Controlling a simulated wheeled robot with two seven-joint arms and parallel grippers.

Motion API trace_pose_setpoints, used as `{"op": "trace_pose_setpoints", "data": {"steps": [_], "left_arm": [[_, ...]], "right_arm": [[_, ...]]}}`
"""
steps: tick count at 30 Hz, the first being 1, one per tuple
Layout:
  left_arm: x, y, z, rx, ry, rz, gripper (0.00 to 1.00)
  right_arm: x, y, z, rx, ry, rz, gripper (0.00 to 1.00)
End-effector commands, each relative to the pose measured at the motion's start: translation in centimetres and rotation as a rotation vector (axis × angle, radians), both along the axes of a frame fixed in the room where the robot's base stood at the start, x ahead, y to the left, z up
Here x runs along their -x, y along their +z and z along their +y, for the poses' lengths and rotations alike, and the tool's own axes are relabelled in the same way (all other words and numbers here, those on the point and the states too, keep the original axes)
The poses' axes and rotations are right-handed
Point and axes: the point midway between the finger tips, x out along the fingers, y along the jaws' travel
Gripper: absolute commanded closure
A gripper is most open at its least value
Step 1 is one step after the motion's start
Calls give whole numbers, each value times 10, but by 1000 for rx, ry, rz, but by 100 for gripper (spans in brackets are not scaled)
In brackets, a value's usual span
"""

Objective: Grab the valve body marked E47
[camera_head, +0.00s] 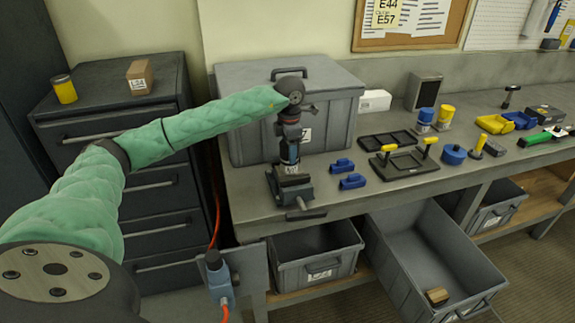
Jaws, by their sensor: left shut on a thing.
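My left arm in a green sleeve reaches in from the left. Its left gripper (289,158) points down over a dark grey vise (290,188) at the bench's front left edge. The gripper is shut on a small dark part with a pale label (291,170), at the vise's top. The fingers partly hide this part; its marking is too small to read, so I cannot tell whether it is E47. I cannot tell whether the vise clamps it. Two small blue parts (352,181) lie to the right of the vise, with no readable marking. My right gripper is not in view.
A large grey lidded case (340,110) stands close behind the gripper. A black tray (388,140) and a yellow-handled black fixture (404,162) lie to the right. Open grey bins (405,265) are below the bench. A blue device (220,283) on an orange cable hangs at the bench's left end.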

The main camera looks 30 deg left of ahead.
Motion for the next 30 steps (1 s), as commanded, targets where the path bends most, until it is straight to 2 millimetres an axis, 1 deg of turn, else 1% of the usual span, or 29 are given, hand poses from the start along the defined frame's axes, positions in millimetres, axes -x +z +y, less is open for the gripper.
{"op": "trace_pose_setpoints", "data": {"steps": [1, 2, 10, 13, 18, 20, 21, 22, 24, 26, 30], "left_arm": [[0, 1, 0, 1, 0, -1, 95], [0, 1, 0, 1, 0, -1, 100], [0, 3, 0, 1, 0, -2, 100], [0, 7, 0, 0, 0, -3, 100], [-1, 27, 0, 0, 0, -4, 100], [-1, 37, 0, 0, 1, -5, 100], [-1, 45, 0, 0, 0, -5, 100], [-2, 48, -3, 1, -1, -4, 100], [-10, 54, -16, 2, -4, -4, 100], [-16, 62, -25, 2, -4, -5, 100], [-31, 77, -47, 2, -3, -4, 100]], "right_arm": [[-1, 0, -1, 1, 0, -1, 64], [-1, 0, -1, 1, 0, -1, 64], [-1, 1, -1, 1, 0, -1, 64], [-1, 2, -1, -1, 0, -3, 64], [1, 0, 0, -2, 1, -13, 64], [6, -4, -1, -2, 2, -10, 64], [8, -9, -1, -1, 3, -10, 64], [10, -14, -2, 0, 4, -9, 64], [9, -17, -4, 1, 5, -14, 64], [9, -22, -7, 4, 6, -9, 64], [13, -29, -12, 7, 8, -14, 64]]}}
